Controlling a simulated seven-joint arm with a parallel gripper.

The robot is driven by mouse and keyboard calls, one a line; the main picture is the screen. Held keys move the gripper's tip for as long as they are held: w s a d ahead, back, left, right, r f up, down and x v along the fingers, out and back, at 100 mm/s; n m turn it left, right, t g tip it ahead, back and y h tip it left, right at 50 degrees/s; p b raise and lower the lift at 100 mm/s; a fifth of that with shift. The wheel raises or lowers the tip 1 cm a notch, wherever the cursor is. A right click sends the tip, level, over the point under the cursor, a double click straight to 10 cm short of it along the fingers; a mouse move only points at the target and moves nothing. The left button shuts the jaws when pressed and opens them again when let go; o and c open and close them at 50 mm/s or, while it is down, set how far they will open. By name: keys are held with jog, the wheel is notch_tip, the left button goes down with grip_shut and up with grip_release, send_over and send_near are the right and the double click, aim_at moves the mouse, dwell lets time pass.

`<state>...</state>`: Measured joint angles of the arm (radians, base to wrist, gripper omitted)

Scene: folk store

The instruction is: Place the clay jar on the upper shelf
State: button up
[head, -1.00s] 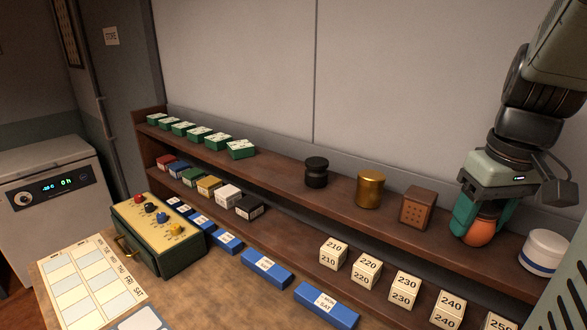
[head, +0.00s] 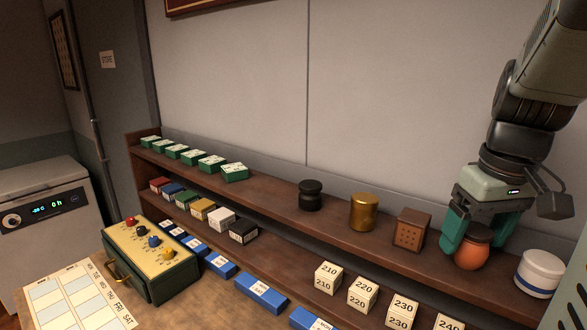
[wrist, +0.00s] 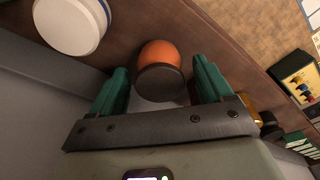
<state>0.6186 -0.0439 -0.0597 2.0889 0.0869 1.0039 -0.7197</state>
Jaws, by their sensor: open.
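The clay jar (head: 472,250) is orange with a dark lid and stands upright on the upper shelf (head: 335,223), between a brown perforated box and a white jar. It also shows in the wrist view (wrist: 160,56), with its dark lid toward my gripper. My gripper (head: 482,245) is open, its green fingers just above and on either side of the jar's lid. In the wrist view the fingers (wrist: 160,90) are spread wide, with visible gaps on both sides of the jar.
On the upper shelf stand the brown box (head: 411,230), a white jar with a blue band (head: 538,273), a gold canister (head: 364,211), a black jar (head: 311,195) and several green boxes (head: 234,172). Numbered blocks (head: 362,293) line the lower shelf. A control box (head: 150,246) sits on the counter.

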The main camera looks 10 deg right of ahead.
aim_at(483, 235)
notch_tip(483, 235, up, 11)
jog(key=s, duration=0.1)
jog(key=shift+s, duration=0.2)
jog(key=shift+f, duration=0.1)
jog(key=s+a+f+t, duration=0.2)
jog(key=s+a+f, duration=0.1)
jog(key=a, duration=0.7)
jog(key=s+a+f+n+t, duration=0.1)
jog(key=s+a+f, duration=0.2)
jog(key=a, duration=0.7)
jog(key=shift+s+a+f+t, duration=0.25)
jog(key=shift+a+t, duration=0.15)
